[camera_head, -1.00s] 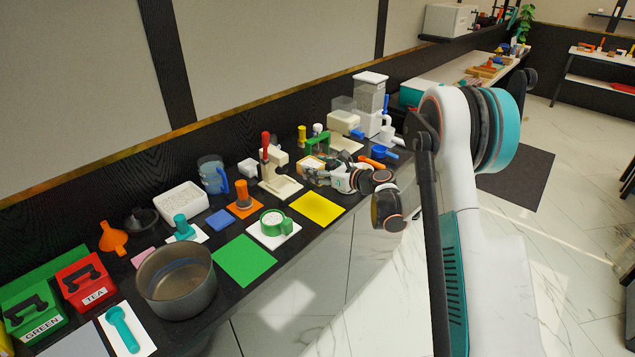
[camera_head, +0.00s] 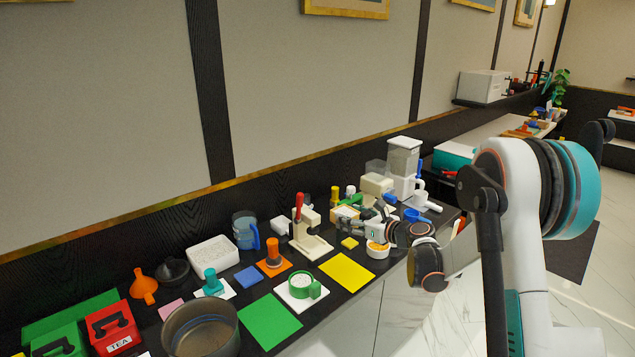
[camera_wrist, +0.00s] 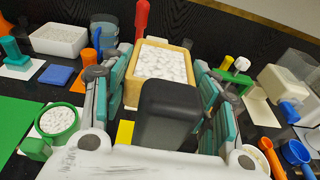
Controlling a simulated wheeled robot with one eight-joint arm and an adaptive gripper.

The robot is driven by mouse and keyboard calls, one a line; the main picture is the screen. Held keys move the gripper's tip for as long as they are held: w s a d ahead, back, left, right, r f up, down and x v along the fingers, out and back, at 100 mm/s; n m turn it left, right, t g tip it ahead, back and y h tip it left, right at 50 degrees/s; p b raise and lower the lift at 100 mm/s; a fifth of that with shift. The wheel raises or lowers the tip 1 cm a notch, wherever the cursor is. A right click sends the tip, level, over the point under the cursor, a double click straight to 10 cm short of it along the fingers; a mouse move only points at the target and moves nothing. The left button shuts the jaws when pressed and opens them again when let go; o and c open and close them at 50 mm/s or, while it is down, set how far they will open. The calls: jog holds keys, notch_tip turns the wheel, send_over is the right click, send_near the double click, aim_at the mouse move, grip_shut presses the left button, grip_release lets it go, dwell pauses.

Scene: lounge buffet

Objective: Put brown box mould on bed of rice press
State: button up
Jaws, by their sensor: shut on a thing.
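The brown box mould (camera_wrist: 160,63), filled with white rice-like grains, is between the fingers of my gripper (camera_wrist: 160,80) in the wrist view. My gripper is shut on it from both sides. In the head view the mould (camera_head: 345,213) appears raised above the counter at the tip of my gripper (camera_head: 362,220). The rice press (camera_head: 312,243) stands just left of it, cream with a red upright lever. The press bed shows no mould on it. In the wrist view the red lever (camera_wrist: 141,20) rises behind the mould, which hides much of the press.
A yellow sheet (camera_head: 347,272) and a green sheet (camera_head: 270,321) lie along the counter front. A white dispenser (camera_head: 403,165) stands right of the press. A small yellow block (camera_head: 349,243) and a white bowl (camera_head: 378,250) sit below my gripper. An orange tool (camera_head: 272,252) stands left.

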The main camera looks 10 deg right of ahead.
jog(key=s+r+m+t+h, duration=0.2)
jog(key=s+r+m+h, duration=0.1)
jog(key=s, duration=1.8)
jog(key=shift+s+d+r+h, duration=0.25)
jog(key=shift+d+r+h, duration=0.1)
jog(key=shift+r+h, duration=0.3)
